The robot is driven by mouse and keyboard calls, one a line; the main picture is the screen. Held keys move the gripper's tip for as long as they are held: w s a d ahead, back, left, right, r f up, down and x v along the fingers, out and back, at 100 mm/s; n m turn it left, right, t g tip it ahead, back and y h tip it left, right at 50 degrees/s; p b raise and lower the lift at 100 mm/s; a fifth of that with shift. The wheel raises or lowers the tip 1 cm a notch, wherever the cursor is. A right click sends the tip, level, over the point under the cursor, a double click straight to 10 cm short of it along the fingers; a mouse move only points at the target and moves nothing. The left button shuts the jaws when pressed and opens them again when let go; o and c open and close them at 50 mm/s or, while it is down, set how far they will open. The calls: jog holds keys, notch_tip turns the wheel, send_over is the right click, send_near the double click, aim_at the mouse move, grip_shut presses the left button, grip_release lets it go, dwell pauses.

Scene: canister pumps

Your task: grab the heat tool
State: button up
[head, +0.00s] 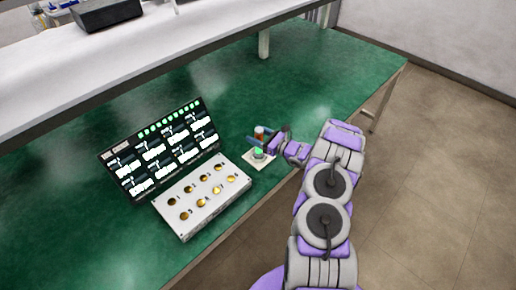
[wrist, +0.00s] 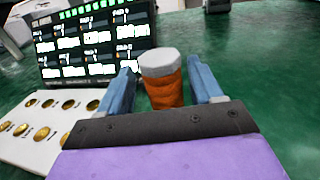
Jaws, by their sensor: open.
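An orange cylinder with a pale grey cap, which looks like the heat tool, shows in the head view (head: 259,133) and in the wrist view (wrist: 165,92). It stands near the table's front edge. My gripper (head: 257,141) is open around it. In the wrist view, the blue fingers of my gripper (wrist: 162,76) lie on either side of the cylinder, with a gap visible on each side. The lower part of the cylinder is hidden behind the gripper's body in the wrist view.
A small pale square base (head: 249,161) with a green-topped piece (head: 258,151) sits close by the gripper. To the left are a white block with several gold round sockets (head: 187,226) and a dark display panel (head: 112,168). Green tabletop (head: 300,80) is clear behind and right.

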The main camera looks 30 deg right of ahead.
jog(key=shift+d, duration=0.55)
jog(key=c, duration=0.6)
jog(key=shift+a, duration=0.3)
grip_shut()
jog(key=shift+d, duration=0.15)
